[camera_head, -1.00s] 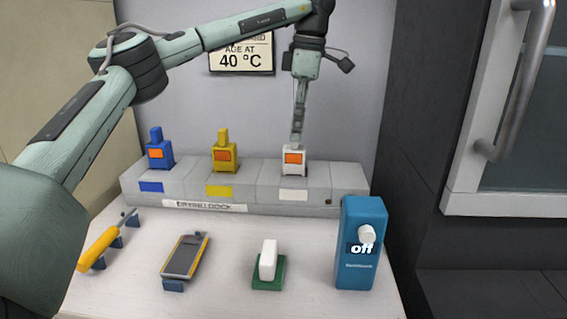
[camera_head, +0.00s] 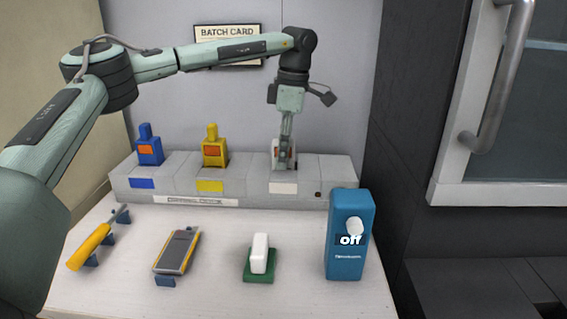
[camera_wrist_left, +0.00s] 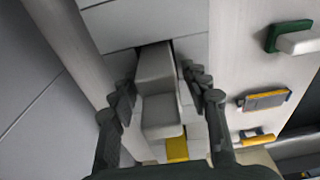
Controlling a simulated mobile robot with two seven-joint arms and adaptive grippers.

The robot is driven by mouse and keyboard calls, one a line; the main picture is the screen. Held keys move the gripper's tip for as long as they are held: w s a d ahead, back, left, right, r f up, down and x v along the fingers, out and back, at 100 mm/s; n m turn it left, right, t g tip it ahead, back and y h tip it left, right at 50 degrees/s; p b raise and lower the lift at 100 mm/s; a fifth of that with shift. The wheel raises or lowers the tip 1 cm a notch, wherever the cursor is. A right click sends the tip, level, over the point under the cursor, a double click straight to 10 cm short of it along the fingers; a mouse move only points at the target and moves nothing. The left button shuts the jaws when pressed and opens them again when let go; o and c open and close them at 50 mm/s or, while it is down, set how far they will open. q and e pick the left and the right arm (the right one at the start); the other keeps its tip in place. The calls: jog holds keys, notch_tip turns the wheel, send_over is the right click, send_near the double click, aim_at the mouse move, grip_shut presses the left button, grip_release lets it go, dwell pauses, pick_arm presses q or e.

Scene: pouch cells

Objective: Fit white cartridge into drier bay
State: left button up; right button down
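The white cartridge (camera_head: 277,154) stands upright at the right-hand bay of the grey drier dock (camera_head: 330,175), behind a white label. Its orange window partly shows, and the gripper hides much of it. My left gripper (camera_head: 286,145) points down over it from above. In the left wrist view the cartridge (camera_wrist_left: 158,115) lies between the two fingers (camera_wrist_left: 160,85), which are spread on either side with narrow gaps. Whether its base is fully seated cannot be told. My right gripper is not in view.
Blue (camera_head: 149,150) and yellow (camera_head: 214,152) cartridges stand in the other bays. In front are an orange-handled screwdriver (camera_head: 90,246), a yellow-grey meter (camera_head: 177,250), a white block (camera_head: 260,254) on a green base and a blue box (camera_head: 346,262) reading "off". The table between them is clear.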

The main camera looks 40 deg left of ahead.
pick_arm(q)
grip_shut()
jog(key=shift+r, duration=0.15)
